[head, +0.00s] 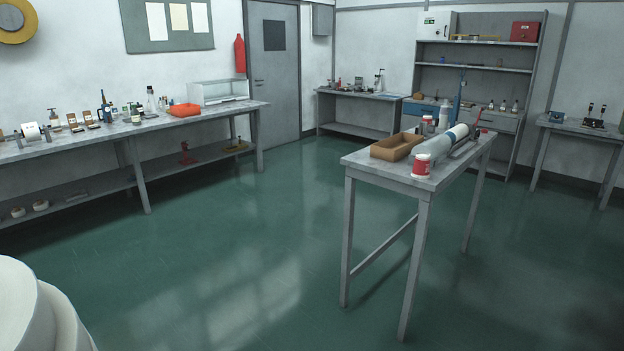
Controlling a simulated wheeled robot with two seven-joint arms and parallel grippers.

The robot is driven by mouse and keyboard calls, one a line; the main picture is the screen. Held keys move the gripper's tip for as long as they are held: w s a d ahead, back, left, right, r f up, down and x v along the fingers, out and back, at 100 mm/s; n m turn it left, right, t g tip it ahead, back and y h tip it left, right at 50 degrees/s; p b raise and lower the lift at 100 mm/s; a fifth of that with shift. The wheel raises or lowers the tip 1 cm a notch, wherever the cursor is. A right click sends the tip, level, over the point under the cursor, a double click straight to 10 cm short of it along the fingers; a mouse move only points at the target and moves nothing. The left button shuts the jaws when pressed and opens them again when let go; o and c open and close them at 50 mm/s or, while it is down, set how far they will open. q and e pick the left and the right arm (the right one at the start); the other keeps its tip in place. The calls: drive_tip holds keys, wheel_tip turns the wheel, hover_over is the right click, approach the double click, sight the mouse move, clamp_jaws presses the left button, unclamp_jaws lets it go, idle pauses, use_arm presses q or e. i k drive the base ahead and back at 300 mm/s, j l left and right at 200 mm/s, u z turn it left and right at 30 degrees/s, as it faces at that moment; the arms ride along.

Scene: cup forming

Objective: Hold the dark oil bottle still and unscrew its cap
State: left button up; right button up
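A slim dark bottle (104,110) stands upright among small items on the long bench at the left. It may be the oil bottle, but it is too small to be sure, and its cap cannot be made out. Neither of my grippers is in view.
The long left bench (235,108) holds an orange tray (184,110) and a clear case (220,92). The green floor (240,240) between is clear.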

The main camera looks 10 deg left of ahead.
sight(135, 116)
drive_tip(key=i+l+z, duration=0.2)
drive_tip(key=i, duration=0.25)
drive_tip(key=i+l+z, duration=0.25)
drive_tip(key=i, duration=0.25)
drive_tip(key=i+u, duration=0.7)
drive_tip(key=i+l+u, duration=0.1)
drive_tip(key=u, duration=0.25)
drive_tip(key=i+j+u, duration=0.25)
drive_tip(key=i+u, duration=0.15)
drive_tip(key=i, duration=0.2)
drive_tip(key=i+u, duration=0.4)
drive_tip(key=i, duration=0.2)
drive_tip(key=i+l+u, duration=0.1)
drive_tip(key=i+u, duration=0.35)
drive_tip(key=i, duration=1.3)
drive_tip(key=i+l+u, duration=0.15)
drive_tip(key=i, duration=1.05)
drive_tip(key=i+u, duration=0.35)
drive_tip(key=i, duration=0.9)
drive_tip(key=i+j+z, duration=0.65)
drive_tip(key=i, duration=0.25)
drive_tip(key=i+j+z, duration=0.35)
drive_tip(key=i+j, duration=0.05)
